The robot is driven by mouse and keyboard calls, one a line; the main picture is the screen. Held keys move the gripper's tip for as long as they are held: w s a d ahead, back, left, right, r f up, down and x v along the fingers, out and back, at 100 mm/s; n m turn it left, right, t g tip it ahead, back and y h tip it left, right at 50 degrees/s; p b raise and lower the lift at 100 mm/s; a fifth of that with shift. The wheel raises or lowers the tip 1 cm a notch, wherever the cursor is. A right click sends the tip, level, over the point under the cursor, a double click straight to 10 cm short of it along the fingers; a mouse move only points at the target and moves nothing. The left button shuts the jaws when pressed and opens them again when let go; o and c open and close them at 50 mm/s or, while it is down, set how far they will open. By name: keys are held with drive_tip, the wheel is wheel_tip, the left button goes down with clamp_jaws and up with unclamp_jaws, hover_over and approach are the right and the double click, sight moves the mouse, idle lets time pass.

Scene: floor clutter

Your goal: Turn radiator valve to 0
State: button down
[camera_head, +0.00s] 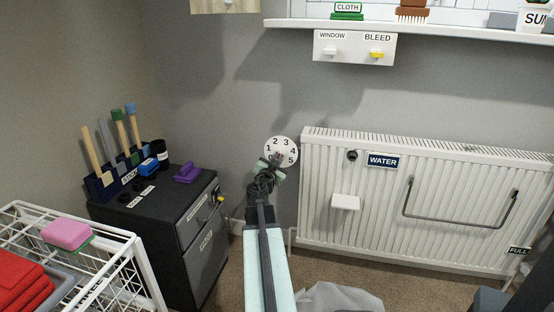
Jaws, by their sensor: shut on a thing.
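The radiator valve is a round white dial (283,148) with black numbers. My gripper (277,158) is at the lower part of the dial, shut on the valve's knob. The gripper hides the knob and the dial's lower edge, so the 0 mark and the pointer's setting cannot be made out.
A dark cabinet (160,215) with a tool rack stands left. A white wire basket (125,262) is at the front left. The radiator bears a WATER label (383,161) and a grey rail (455,222). A shelf (430,30) hangs above. Grey cloth (340,298) lies at the bottom.

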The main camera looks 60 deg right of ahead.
drive_tip(key=shift+w+a+n, duration=0.1)
drive_tip(key=shift+w+n, duration=0.05)
drive_tip(key=shift+n, duration=0.15)
drive_tip(key=shift+w+a+f+n+b, duration=0.1)
drive_tip(key=shift+n, duration=4.8)
drive_tip(key=shift+w+a+f+n+b, duration=0.1)
drive_tip(key=shift+w+f+n+b, duration=0.05)
drive_tip(key=shift+n, duration=4.75)
drive_tip(key=shift+w+f+n+b, duration=0.1)
drive_tip(key=shift+n, duration=4.8)
drive_tip(key=c, duration=1.5)
unclamp_jaws()
drive_tip(key=shift+s, duration=0.1)
